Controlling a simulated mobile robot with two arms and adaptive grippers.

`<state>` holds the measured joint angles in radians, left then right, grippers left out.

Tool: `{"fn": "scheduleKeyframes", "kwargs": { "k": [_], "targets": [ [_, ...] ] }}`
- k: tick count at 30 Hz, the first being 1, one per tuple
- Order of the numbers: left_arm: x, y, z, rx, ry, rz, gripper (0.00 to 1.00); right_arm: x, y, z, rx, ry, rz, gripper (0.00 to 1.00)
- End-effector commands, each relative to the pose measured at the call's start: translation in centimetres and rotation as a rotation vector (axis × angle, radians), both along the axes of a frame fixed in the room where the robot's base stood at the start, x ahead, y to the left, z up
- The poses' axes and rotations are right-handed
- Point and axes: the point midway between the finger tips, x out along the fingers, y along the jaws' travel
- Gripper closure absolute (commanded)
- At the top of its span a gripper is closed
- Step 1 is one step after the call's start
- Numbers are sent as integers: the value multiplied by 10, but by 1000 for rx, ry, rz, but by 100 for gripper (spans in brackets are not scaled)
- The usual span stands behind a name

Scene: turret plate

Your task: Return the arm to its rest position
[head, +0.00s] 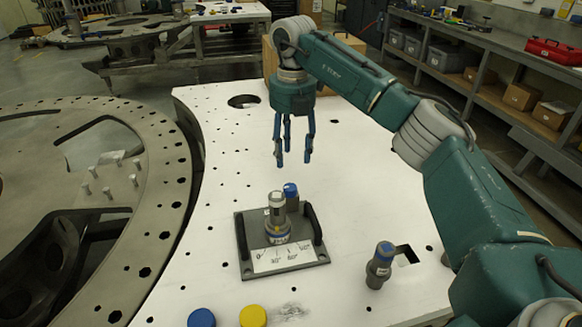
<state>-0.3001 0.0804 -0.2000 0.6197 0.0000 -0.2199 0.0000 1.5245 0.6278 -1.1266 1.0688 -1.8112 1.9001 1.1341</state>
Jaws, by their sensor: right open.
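My right arm comes in from the right side of the head view and reaches over the white table (375,200). Its gripper (293,163) points down with the fingers apart and nothing between them. It hangs above the table, over the far side of the dark plate (246,255). The plate has a scale label, black handles and a grey cylindrical piece (276,215) standing on it. A blue-topped cylinder (291,193) stands just behind that piece, partly hidden. My left gripper is not in view.
A blue-topped cylinder (380,265) stands alone on the right, beside a square hole. A blue cap (201,318) and a yellow cap (253,316) lie at the front edge. A cardboard box (268,62) is behind my arm. A large metal ring (160,185) lies left.

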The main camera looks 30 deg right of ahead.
Motion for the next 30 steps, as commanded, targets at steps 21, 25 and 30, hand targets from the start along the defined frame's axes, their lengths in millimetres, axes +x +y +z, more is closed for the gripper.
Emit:
{"fn": "scheduleKeyframes", "kwargs": {
  "k": [21,25,30],
  "targets": [
    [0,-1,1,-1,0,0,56,0,0,17,0,0,1,52],
    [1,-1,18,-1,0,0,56,0,0,34,0,-1,1,52],
    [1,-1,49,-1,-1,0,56,0,0,65,0,0,1,52]
  ]
}}
